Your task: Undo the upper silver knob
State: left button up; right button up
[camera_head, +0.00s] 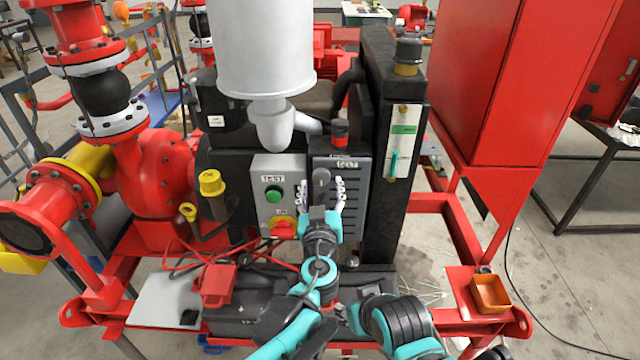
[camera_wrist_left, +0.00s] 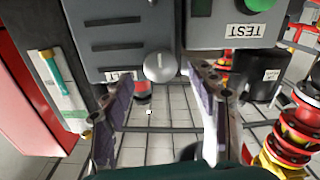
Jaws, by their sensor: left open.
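The silver knob (camera_head: 321,177) sits on the front of the dark slotted box (camera_head: 352,200), below a small label. In the left wrist view the round silver knob (camera_wrist_left: 160,67) shows its face, with a pale pointer line on it. My left gripper (camera_head: 321,193) is open in front of the box. Its two fingers reach toward the box on either side of the knob; in the left wrist view the gripper (camera_wrist_left: 159,82) frames it with a gap on each side. I cannot see any contact. A lower knob, if there is one, is hidden behind my gripper.
The grey TEST box (camera_head: 275,172) with a green button (camera_head: 273,195) and red-yellow switch (camera_head: 284,229) stands close left of my gripper. A black post (camera_head: 396,220) with a gauge panel rises to the right. An orange tray (camera_head: 490,294) sits at lower right.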

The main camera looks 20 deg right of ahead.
aim_at(321, 175)
pick_arm(q)
jog(key=shift+x, duration=1.2)
jog(key=shift+a, duration=0.1)
jog(key=shift+c, duration=0.3)
jog(key=c, duration=1.1)
